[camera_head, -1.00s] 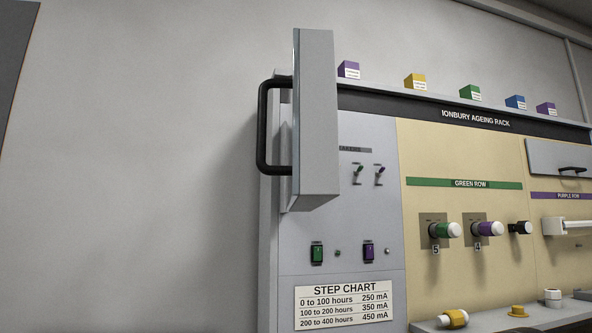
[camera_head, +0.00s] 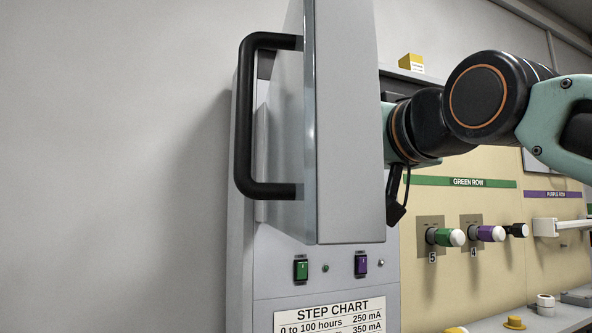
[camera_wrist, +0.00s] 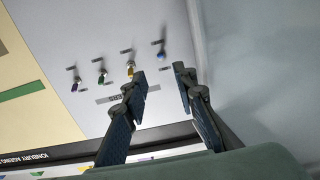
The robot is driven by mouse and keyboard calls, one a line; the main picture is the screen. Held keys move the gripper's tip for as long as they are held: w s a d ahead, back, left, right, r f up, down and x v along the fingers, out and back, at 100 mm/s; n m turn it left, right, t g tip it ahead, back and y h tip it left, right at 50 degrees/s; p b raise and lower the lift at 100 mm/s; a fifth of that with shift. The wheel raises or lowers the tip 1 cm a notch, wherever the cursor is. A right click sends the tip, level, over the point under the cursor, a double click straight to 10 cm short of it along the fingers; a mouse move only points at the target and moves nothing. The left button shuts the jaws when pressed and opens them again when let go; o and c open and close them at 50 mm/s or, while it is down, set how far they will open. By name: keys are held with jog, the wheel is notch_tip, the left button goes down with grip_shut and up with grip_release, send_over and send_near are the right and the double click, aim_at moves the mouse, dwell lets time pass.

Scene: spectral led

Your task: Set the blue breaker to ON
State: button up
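In the wrist view the blue breaker (camera_wrist: 161,54) is a small lever with a blue tip, at the end of a row of breakers on a grey panel. My gripper (camera_wrist: 160,78) is open and empty, its two dark fingers apart, with the blue breaker showing beyond the gap between them. I see no contact with it. The blurred view does not show which way its lever is set.
Yellow (camera_wrist: 130,69), green (camera_wrist: 102,77) and purple (camera_wrist: 74,86) breakers stand beside the blue one. The open door's black handle (camera_head: 245,120) sticks out left.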

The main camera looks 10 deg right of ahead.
jog(key=w+a+p, duration=0.2)
jog(key=w+p, duration=0.1)
jog(key=w, duration=0.7)
jog(key=shift+s, duration=0.1)
grip_shut()
